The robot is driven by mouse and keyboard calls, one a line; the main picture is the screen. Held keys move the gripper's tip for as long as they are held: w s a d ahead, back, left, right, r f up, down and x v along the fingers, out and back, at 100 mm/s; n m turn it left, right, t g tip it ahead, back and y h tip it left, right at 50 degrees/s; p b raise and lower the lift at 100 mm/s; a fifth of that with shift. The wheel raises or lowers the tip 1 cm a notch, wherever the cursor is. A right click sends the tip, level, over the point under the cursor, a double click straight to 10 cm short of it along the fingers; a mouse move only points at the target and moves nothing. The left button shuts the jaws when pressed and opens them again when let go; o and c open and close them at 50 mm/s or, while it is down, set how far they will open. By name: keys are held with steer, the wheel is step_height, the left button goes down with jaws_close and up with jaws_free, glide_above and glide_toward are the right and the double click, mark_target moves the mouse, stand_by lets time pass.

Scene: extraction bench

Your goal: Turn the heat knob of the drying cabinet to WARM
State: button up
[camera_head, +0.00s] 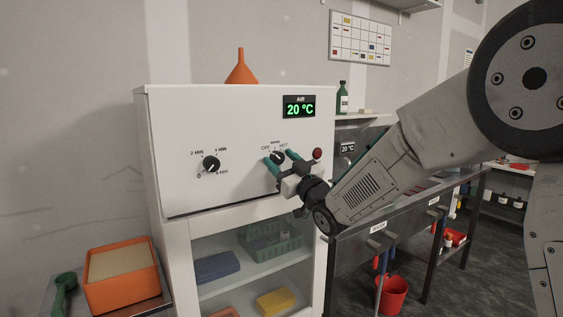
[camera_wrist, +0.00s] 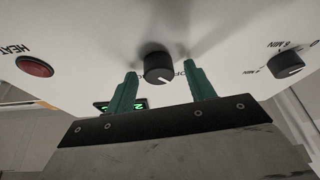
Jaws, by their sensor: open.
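The drying cabinet (camera_head: 240,130) is white, and its display (camera_head: 299,106) reads 20 °C. Its black heat knob (camera_head: 278,157) sits below the display, with OFF at its left and HOT at its right; the label between them is too small to read surely. My gripper (camera_head: 280,158) is open, its green fingers on either side of the knob. In the wrist view the heat knob (camera_wrist: 158,67) stands between and just beyond the fingertips, with visible gaps. The knob's white mark points down and slightly right there; I cannot tell its exact setting.
A timer knob (camera_head: 211,164) marked in minutes is on the panel's left. A red HEAT lamp (camera_wrist: 35,67) is on the other side of the heat knob. An orange funnel (camera_head: 241,70) stands on the cabinet. An orange tray (camera_head: 122,290) stands at lower left.

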steer(key=c, duration=1)
steer(key=shift+m, duration=0.4)
steer(key=m+t+h, duration=0.1)
steer(key=m, duration=0.2)
steer(key=m+t+h, duration=0.1)
steer(key=m+h, duration=0.1)
steer(key=m, duration=0.1)
steer(key=shift+s+a, duration=0.1)
steer(key=shift+m+t+h, duration=0.2)
steer(key=shift+m+h, duration=0.5)
steer(key=shift+m, duration=0.75)
steer(key=shift+m+t+h, duration=0.2)
steer(key=shift+m+h, duration=0.5)
steer(key=shift+m, duration=1.05)
steer(key=o, duration=1)
